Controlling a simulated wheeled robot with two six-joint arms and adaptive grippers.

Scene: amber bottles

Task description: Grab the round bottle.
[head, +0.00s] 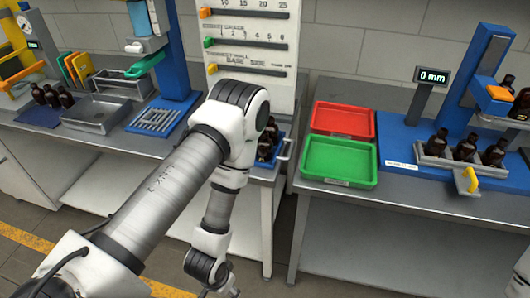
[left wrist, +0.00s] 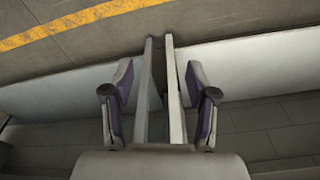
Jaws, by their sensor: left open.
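Dark amber bottles stand in several groups in the head view. One group (head: 51,96) is at the far left, one (head: 265,148) is in the middle, partly behind my arm, and one (head: 465,149) stands in a metal holder at the right. Another dark bottle (head: 521,104) is at the right edge. I cannot tell which is the round bottle. My left gripper is open and empty in the left wrist view (left wrist: 158,90), facing the floor and grey bench parts, with no bottle between its fingers. My right gripper is out of view.
A red tray (head: 343,120) and a green tray (head: 340,160) sit on the right bench. A blue station with a 0 mm display (head: 433,76) is beside them. A grey metal tray (head: 97,113) is on the left bench. A gap separates the benches.

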